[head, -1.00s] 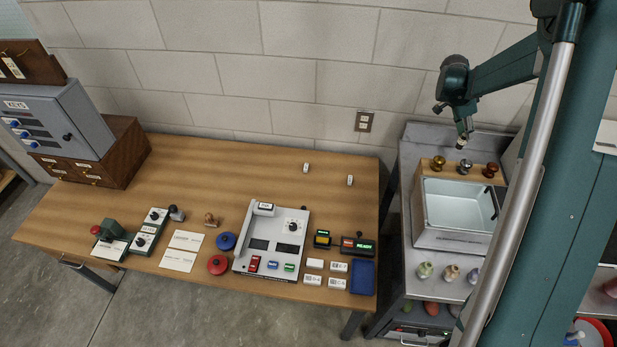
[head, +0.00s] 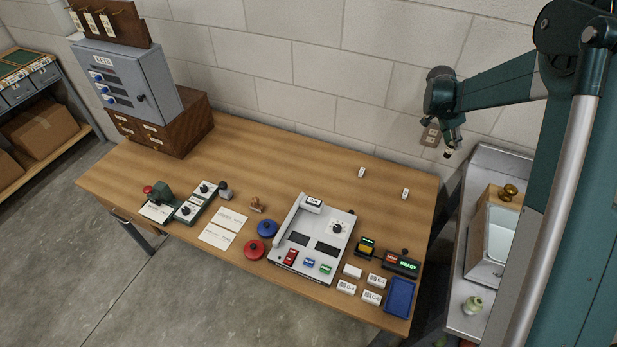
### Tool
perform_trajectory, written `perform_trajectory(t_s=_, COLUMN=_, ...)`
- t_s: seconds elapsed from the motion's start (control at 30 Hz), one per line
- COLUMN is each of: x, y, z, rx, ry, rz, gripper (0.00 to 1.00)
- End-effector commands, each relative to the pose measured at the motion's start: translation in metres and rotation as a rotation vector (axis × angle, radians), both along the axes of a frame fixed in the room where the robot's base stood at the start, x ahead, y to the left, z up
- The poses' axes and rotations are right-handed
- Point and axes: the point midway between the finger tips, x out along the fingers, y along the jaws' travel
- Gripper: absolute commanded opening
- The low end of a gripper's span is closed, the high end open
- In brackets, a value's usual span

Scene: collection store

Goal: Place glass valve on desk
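The wooden desk (head: 300,163) stands against the block wall, with bare wood across its back half. My gripper (head: 450,152) hangs pointing down at the upper right, in front of the wall and just beyond the desk's back right corner in the picture. A small dark-and-pale shape shows at its fingertips. It is too small to tell whether this is the glass valve held there or the fingertips themselves. I cannot make out a glass valve for certain anywhere else.
A grey instrument (head: 312,240), a blue tray (head: 399,297), small labelled boxes and a red disc (head: 254,249) crowd the desk's front. Two small white items (head: 361,172) lie at the back right. A key cabinet (head: 128,85) stands left. A metal bench with a basin (head: 497,240) is right.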

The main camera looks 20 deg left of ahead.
Motion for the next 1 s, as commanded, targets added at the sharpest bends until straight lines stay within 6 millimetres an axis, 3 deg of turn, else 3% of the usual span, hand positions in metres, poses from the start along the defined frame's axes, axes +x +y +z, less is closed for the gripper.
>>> perform_trajectory(t_s=0.1, x=-0.002, y=0.042, z=-0.008, rx=0.0, ry=0.0, rz=0.053, gripper=0.11)
perform_trajectory(t_s=0.47, x=-0.017, y=0.162, z=-0.026, rx=0.0, ry=0.0, rz=0.205, gripper=0.11)
perform_trajectory(t_s=1.0, x=-0.069, y=0.338, z=-0.052, rx=-0.001, ry=-0.001, rz=0.434, gripper=0.11)
